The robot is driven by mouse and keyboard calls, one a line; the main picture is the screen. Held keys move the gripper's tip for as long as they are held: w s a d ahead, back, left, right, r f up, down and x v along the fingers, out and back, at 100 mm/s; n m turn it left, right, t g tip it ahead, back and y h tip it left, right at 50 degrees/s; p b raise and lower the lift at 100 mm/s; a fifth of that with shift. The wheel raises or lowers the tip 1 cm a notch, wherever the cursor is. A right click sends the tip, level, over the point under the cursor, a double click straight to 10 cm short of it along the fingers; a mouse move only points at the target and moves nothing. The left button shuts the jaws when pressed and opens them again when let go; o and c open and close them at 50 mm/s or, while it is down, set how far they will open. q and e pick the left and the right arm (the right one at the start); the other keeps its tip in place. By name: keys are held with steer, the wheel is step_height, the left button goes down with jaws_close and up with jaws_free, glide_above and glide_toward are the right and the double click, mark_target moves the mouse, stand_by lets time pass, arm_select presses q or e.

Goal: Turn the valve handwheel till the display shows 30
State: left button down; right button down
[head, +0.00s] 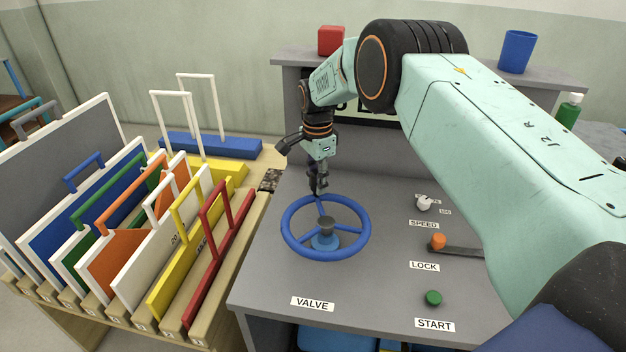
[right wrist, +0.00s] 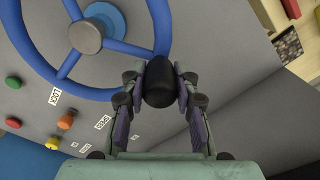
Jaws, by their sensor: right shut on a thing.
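The blue valve handwheel (head: 288,243) lies flat above the grey console, over the VALVE label (head: 312,303). My right gripper (head: 318,190) is at the far side of its rim, pointing down. In the right wrist view, the fingers of my right gripper (right wrist: 160,85) are closed around a dark rounded knob (right wrist: 160,72) at the rim of the handwheel (right wrist: 165,30). A dark-framed display (head: 381,123) stands behind my right arm, which hides most of it. I cannot read its number. My left gripper is not in view.
A wooden rack (head: 172,325) of coloured panels stands left. A red block (head: 331,40) and blue cup (head: 517,51) are on the shelf.

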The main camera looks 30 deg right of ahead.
steer(key=shift+d+r, duration=0.1)
steer(key=shift+d, duration=0.1)
steer(key=c, duration=1)
jaws_free()
step_height(320, 180, up, 12)
steer(key=shift+f, duration=0.1)
steer(key=shift+s+a+f, duration=0.1)
